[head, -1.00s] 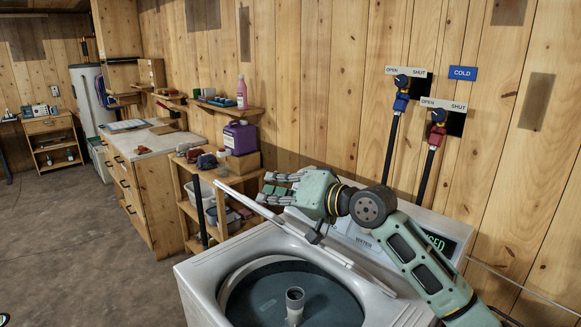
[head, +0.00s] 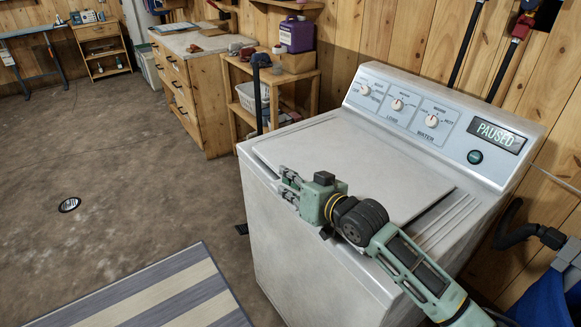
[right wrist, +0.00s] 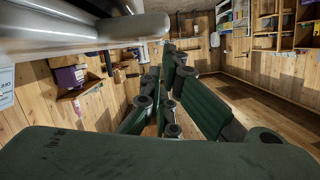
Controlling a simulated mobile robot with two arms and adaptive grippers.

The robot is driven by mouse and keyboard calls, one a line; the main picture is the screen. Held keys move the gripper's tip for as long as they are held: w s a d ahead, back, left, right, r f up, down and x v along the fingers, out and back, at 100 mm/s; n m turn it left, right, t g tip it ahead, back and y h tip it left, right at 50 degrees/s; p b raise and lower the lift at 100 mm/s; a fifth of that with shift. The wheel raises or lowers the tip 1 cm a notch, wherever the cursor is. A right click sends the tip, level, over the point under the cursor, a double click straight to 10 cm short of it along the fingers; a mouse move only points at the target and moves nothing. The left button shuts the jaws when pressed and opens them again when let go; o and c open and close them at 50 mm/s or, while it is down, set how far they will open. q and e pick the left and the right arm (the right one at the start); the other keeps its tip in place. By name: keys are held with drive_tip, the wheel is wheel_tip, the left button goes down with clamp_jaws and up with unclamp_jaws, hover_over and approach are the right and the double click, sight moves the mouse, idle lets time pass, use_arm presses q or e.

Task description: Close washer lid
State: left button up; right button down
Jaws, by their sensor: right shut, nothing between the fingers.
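The white washer (head: 300,255) stands in the middle of the head view. Its lid (head: 345,150) lies down flat over the tub opening, and the tub inside is hidden. My arm covers part of the lid's front edge. My right gripper (head: 287,186) is over the front left part of the washer top, with its fingers shut and empty. I cannot tell whether it touches the lid. The fingers also show in the right wrist view (right wrist: 168,105). My left gripper is not in view.
The control panel (head: 430,115) rises behind the lid, its display reading PAUSED. A wooden shelf (head: 290,95) stands behind the washer at the left. A striped rug (head: 165,295) lies on the floor at front left.

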drive_tip(key=shift+s+a+f, duration=0.1)
drive_tip(key=shift+a+f, duration=0.05)
drive_tip(key=shift+f, duration=1.1)
